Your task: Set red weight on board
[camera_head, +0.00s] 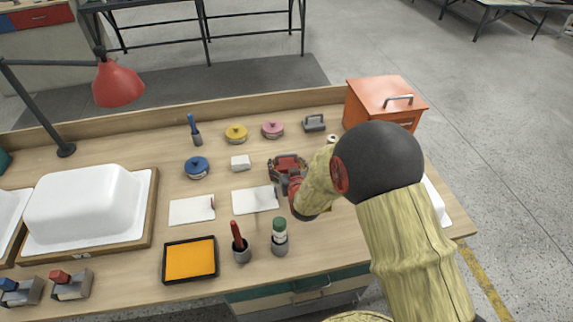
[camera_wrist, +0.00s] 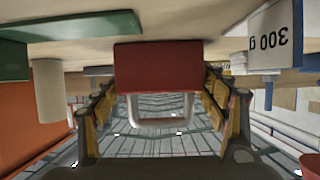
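A red weight (camera_wrist: 157,66) with a pale loop handle is in the middle of the wrist view, between the two fingers of my gripper (camera_wrist: 160,98). The fingers flank it closely, but I cannot tell whether they press on it. In the head view my gripper (camera_head: 287,166) is low over the worktable, just behind the right white sheet (camera_head: 255,200), with red showing between its fingers. Whether the weight touches the table is unclear. A wooden-edged board (camera_head: 146,220) under a white tub shell (camera_head: 85,205) lies at the left.
A white block (camera_head: 240,162) stands left of my gripper; a block marked 300 g (camera_wrist: 272,40) shows in the wrist view. Two cups and an orange tray (camera_head: 190,279) are in front.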

